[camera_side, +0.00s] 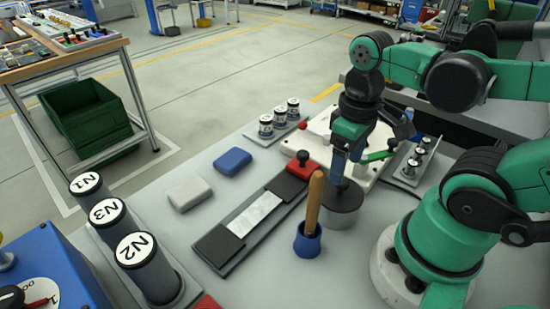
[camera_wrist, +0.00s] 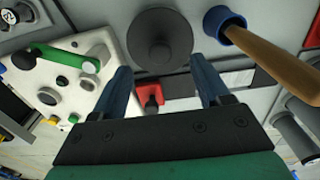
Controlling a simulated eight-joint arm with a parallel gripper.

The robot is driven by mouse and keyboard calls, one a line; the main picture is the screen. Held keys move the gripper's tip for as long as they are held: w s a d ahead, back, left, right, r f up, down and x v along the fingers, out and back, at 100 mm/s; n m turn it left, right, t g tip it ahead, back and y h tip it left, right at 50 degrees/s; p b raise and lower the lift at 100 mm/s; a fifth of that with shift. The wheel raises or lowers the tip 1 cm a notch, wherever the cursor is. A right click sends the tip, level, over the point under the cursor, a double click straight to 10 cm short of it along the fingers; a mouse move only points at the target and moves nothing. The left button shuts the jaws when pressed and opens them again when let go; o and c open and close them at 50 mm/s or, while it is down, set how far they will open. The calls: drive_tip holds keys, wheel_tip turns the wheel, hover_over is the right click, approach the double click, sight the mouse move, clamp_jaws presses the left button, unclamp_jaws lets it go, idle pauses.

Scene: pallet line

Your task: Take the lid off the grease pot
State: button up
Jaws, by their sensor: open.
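The grease pot (camera_side: 340,217) is a light grey cylinder on the table, right of the wooden-handled tool. Its dark grey round lid (camera_side: 345,199) sits on top; in the wrist view the lid (camera_wrist: 160,25) shows from above with a round knob (camera_wrist: 159,54) at its centre. My gripper (camera_side: 338,182) is just above the lid in the side view, pointing down, and hides the knob there. In the wrist view my gripper (camera_wrist: 160,72) is open, its two blue fingers apart, with the lid beyond the tips and nothing between them. I cannot tell whether a finger touches the lid.
A wooden handle (camera_side: 315,200) stands tilted in a blue cup (camera_side: 307,242), close left of the pot. Behind is a white fixture (camera_side: 325,127) with a green lever (camera_side: 379,155) and a red block (camera_side: 304,168).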

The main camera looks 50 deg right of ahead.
sight(341, 189)
drive_tip(key=shift+f, duration=2.35)
clamp_jaws()
